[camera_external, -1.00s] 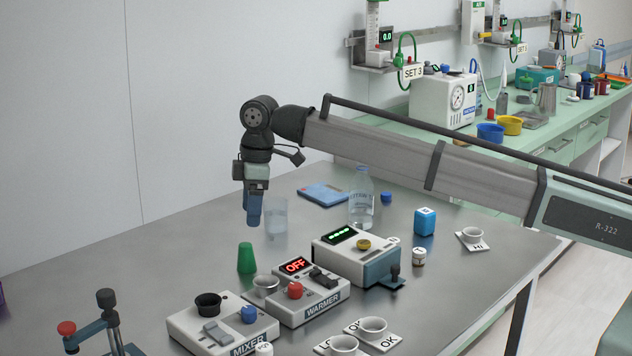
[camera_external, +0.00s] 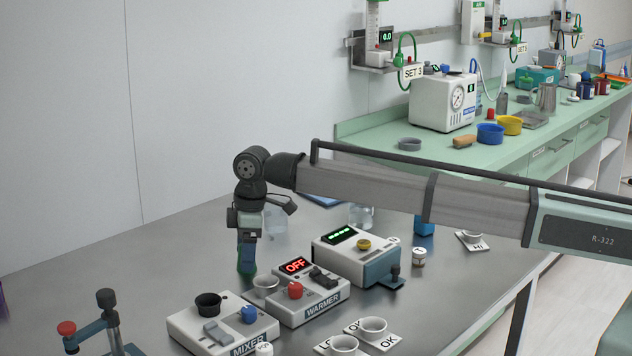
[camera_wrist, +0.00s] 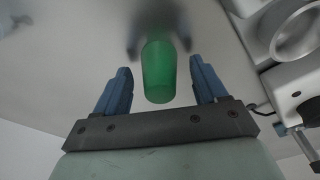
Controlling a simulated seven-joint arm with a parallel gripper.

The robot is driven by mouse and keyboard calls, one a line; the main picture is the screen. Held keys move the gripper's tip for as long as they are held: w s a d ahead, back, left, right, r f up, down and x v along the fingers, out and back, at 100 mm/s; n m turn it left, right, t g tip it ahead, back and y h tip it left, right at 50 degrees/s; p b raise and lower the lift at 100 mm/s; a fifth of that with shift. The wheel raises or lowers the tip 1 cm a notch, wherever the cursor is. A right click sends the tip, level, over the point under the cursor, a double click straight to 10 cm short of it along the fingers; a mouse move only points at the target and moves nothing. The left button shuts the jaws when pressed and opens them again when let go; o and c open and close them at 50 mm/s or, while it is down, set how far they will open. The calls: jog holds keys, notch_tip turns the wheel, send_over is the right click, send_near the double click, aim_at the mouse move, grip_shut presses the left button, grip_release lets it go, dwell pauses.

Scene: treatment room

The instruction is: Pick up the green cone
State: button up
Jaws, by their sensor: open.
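The green cone (camera_wrist: 159,72) stands on the grey metal table between the two blue fingers of my gripper (camera_wrist: 160,88) in the wrist view. Gaps show between the cone and both fingers. In the external view my gripper (camera_external: 247,258) points down over the cone, and only the cone's green edges (camera_external: 246,273) show around and below the fingers. My gripper is open.
The warmer (camera_external: 318,303) with a red OFF display and a metal cup (camera_external: 265,285) stand close to the right of the cone. The mixer (camera_external: 180,323) is in front. A clear beaker (camera_external: 277,222) is behind.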

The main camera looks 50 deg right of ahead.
jog(key=c, duration=1.1)
